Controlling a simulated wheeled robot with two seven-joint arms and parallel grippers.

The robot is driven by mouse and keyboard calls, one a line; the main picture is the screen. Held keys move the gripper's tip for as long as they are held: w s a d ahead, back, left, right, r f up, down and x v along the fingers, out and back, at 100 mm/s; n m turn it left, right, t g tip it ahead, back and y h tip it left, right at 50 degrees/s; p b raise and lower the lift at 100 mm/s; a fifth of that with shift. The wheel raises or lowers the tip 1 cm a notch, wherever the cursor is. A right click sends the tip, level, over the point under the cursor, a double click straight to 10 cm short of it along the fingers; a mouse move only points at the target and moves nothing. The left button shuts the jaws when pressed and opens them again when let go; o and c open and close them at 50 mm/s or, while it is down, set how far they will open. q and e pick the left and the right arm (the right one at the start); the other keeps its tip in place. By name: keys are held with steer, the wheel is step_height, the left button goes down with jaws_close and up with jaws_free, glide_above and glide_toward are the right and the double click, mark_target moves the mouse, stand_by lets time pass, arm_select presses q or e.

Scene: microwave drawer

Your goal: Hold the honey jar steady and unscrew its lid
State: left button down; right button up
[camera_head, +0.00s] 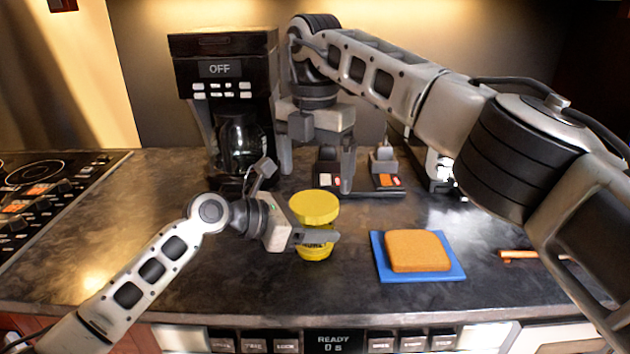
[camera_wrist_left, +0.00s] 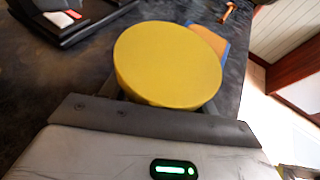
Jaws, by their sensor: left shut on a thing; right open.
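The honey jar (camera_head: 316,252) stands upright on the dark counter near the middle of the head view, with its yellow lid (camera_head: 314,206) on top. My left gripper (camera_head: 318,237) comes in from the left and is shut around the jar's body below the lid, hiding part of the label. In the left wrist view the round yellow lid (camera_wrist_left: 168,62) fills the centre, just beyond the gripper's palm. My right gripper (camera_head: 316,180) is open and empty, pointing down above and behind the jar, apart from the lid.
A blue board (camera_head: 455,270) with a slice of bread (camera_head: 417,250) lies right of the jar. A coffee maker (camera_head: 225,60) stands at the back left, and a cooktop (camera_head: 45,190) is at far left. A copper-coloured handle (camera_head: 515,255) lies at right.

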mark_target(313, 202)
step_height(313, 202, up, 2)
steer(key=shift+a+r+m, duration=0.1)
steer(key=shift+r+m, duration=0.1)
steer(key=shift+m, duration=0.9)
steer(key=shift+f, duration=3.95)
steer(key=c, duration=1)
steer(key=shift+n, duration=1.6)
steer(key=o, duration=1.1)
steer(key=shift+r, duration=0.15)
